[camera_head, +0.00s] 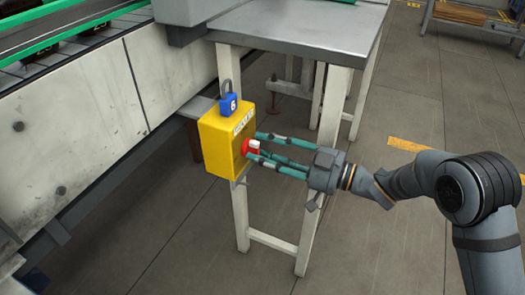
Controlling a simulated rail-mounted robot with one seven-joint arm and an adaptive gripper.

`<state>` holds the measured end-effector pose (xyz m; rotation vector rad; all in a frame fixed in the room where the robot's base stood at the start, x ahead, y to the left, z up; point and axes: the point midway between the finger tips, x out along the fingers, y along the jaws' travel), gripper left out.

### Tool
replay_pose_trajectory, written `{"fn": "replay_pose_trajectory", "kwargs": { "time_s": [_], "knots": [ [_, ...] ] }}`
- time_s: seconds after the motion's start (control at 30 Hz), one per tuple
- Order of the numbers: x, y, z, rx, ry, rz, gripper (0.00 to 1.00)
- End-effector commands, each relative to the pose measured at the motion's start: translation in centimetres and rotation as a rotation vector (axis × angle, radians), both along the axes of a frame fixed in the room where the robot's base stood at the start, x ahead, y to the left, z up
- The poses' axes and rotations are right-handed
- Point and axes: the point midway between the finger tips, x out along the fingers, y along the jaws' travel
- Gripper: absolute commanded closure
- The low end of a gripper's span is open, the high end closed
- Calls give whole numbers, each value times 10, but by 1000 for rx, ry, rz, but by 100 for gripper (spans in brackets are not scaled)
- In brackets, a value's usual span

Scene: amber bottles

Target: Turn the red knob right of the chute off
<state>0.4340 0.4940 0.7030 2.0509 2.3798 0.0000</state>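The red knob (246,147) sits on the face of a yellow box (213,150), with a small white part showing on it. A blue padlock (229,104) marked 6 hangs at the top of the box. My gripper (254,146) reaches in from the right, its teal fingers spread above and below the knob. The fingertips are at the box face beside the knob. I cannot tell whether they touch it. Part of the knob is hidden by the lower finger.
The box is mounted by a white-legged metal table (300,30). A conveyor (70,35) with green rails and a pale side wall (80,120) runs along the left. The floor (380,250) below and right of the table is open. A rack (470,15) stands at the top right.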

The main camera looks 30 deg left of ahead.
Motion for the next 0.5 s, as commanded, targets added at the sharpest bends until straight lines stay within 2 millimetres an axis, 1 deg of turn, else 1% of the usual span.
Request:
{"fn": "replay_pose_trajectory", "kwargs": {
  "time_s": [0.13, 0.33, 0.37, 0.5],
  "knots": [
    [-1, 6, 0, 0, 1, 0, 64],
    [-1, 6, 0, 0, 0, 0, 64],
    [-1, 7, 0, 0, 0, 0, 64],
    [-1, 6, 0, 0, 0, 0, 72]
  ]
}}
